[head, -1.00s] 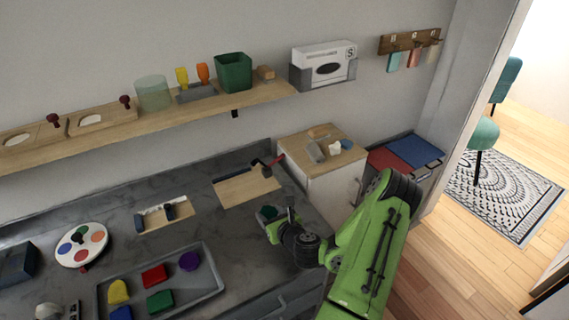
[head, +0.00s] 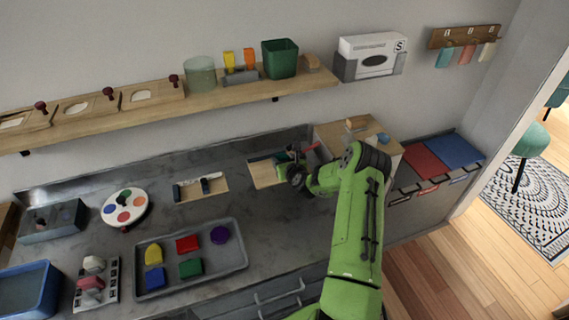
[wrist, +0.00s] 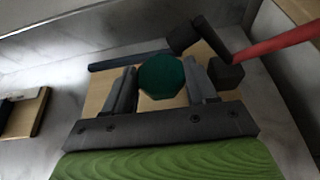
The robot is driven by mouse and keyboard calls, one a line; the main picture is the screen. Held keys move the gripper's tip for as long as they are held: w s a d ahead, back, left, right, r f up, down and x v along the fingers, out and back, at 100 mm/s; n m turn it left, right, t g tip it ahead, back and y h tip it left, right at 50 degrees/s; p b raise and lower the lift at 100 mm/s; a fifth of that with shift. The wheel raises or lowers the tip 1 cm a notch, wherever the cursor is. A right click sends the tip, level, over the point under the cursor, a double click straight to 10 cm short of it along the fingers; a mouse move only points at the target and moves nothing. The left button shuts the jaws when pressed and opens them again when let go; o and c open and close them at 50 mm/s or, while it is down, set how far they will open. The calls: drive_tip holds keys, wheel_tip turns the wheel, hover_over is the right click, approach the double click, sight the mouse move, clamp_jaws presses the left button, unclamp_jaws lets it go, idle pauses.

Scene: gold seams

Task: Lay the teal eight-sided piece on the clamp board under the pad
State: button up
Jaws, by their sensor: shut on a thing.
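The teal eight-sided piece (wrist: 162,77) sits between the two fingers of my gripper (wrist: 161,68), which is shut on it. In the wrist view it appears over the wooden clamp board (wrist: 99,88); I cannot tell whether it touches the board. The clamp's dark arm (wrist: 211,38) and red handle (wrist: 280,42) are beyond and right of the piece. A dark block (wrist: 183,38), perhaps the pad, is just past the piece. In the head view my gripper (head: 284,171) is over the right part of the clamp board (head: 262,176), hiding most of the piece.
A dark bar (wrist: 125,59) runs along the board's far edge. Left of the board is a smaller wooden board (head: 202,190) with dark fittings. A grey tray (head: 190,285) of coloured pieces is in front. A wooden-topped cabinet (head: 335,133) stands right. Grey counter between them is clear.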

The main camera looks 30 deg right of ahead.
drive_tip(key=shift+s+f, duration=0.15)
drive_tip(key=shift+f, duration=0.6)
drive_tip(key=shift+r, duration=0.1)
drive_tip(key=o, duration=0.7)
drive_tip(key=shift+f, duration=0.2)
drive_tip(key=shift+c, duration=0.2)
drive_tip(key=o, duration=0.4)
drive_tip(key=shift+s, duration=0.1)
drive_tip(key=shift+r, duration=0.15)
